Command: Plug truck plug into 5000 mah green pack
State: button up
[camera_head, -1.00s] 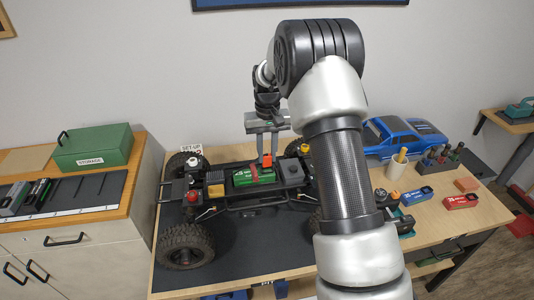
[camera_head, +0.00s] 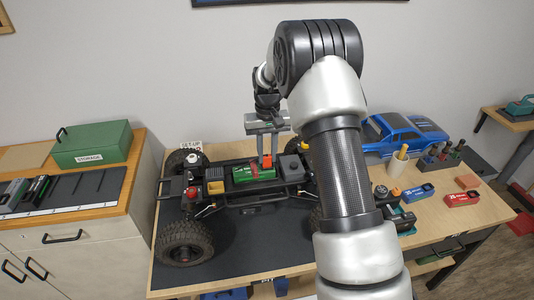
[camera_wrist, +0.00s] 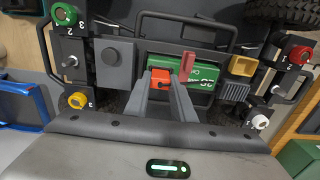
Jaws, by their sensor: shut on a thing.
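The green pack (camera_head: 247,175) lies in the tray in the middle of the truck chassis (camera_head: 215,190). In the wrist view the pack (camera_wrist: 208,74) shows white lettering, and a red upright piece (camera_wrist: 187,62) stands in front of it. My gripper (camera_head: 267,161) points down at the pack's right end in the head view. In the wrist view my gripper (camera_wrist: 165,92) is shut on the orange-red truck plug (camera_wrist: 160,77), which is at the pack's left end there. The fingers hide part of the plug, and I cannot tell whether it is seated in the pack.
A dark box (camera_wrist: 115,60) sits beside the plug on the chassis. Coloured knobs stand at the chassis corners. A blue truck body (camera_head: 402,135), a blue pack (camera_head: 418,193) and a red pack (camera_head: 462,199) are on the bench's right. A storage box (camera_head: 92,143) stands left.

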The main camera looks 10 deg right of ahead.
aim_at(267, 156)
jog(key=shift+f, duration=0.25)
jog(key=o, duration=1.1)
jog(key=shift+c, duration=0.2)
jog(key=shift+r, duration=0.1)
notch_tip(267, 156, up, 17)
jog(key=shift+r, duration=0.15)
